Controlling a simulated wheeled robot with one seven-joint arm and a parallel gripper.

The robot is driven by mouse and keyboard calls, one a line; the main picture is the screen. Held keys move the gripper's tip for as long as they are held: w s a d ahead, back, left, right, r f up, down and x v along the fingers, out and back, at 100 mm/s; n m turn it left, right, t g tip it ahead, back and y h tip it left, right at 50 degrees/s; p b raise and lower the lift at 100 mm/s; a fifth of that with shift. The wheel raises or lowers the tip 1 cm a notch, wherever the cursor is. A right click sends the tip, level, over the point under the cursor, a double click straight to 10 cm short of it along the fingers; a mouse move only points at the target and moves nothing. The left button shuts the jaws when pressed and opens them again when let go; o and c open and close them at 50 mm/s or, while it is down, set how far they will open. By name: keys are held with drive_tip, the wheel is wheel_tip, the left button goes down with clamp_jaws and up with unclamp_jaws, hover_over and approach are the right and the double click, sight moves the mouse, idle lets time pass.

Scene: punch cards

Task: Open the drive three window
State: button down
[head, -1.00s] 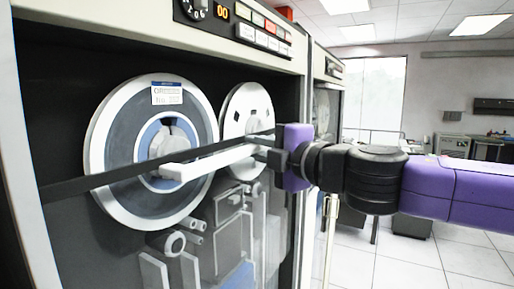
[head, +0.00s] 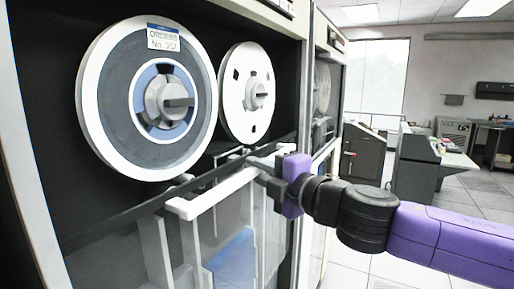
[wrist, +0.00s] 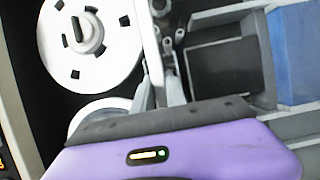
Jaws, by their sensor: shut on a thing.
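The tape drive window (head: 115,218) is a clear pane with a dark top edge and a white handle bar (head: 210,198). Its top edge slants across the cabinet below the two tape reels, so both reels are uncovered; clear pane still covers the lower parts. My gripper (head: 268,177) is shut on the right end of the white bar. The large grey reel (head: 110,115) and the smaller white reel (head: 236,95) sit above it. No drive number is readable.
The cabinet's cream frame (head: 35,160) runs down the left. Another tape cabinet (head: 325,100) stands just behind to the right. Grey consoles (head: 415,165) stand farther back, with open tiled floor (head: 470,210) at the right.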

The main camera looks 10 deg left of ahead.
sight(245, 202)
wheel_tip(245, 202, down, 10)
drive_tip(key=b, duration=0.3)
drive_tip(key=shift+r, duration=0.1)
drive_tip(key=c, duration=1.4)
unclamp_jaws()
drive_tip(key=shift+o, duration=0.2)
drive_tip(key=shift+s+d, duration=0.1)
drive_tip(key=b+v, duration=0.1)
drive_tip(key=v, duration=0.6)
drive_tip(key=shift+s+d, duration=0.2)
